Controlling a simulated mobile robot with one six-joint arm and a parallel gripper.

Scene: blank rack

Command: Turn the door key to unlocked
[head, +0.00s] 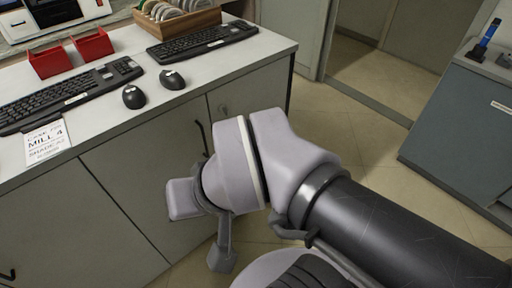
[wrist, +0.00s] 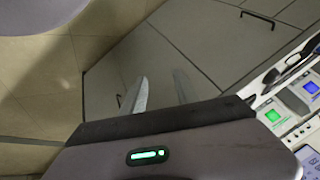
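In the head view, a small round fitting (head: 223,108) sits near the top of the grey cabinet door (head: 240,98), right of a dark pull handle (head: 201,137). It may be the lock with its key, but it is too small to tell, and I cannot read its turn position. My arm covers the lower part of that door. My gripper (wrist: 161,76) shows in the wrist view with its two fingers apart and nothing seen between them. The fingers point towards grey cabinet fronts. I cannot make out a key in the wrist view.
The white counter (head: 190,93) holds keyboards (head: 203,41), two mice (head: 172,79), red bins (head: 93,45), a wooden rack (head: 190,27) and a paper sign (head: 47,142). A grey-blue cabinet (head: 455,130) stands at the right. The tiled floor between (head: 345,120) is clear.

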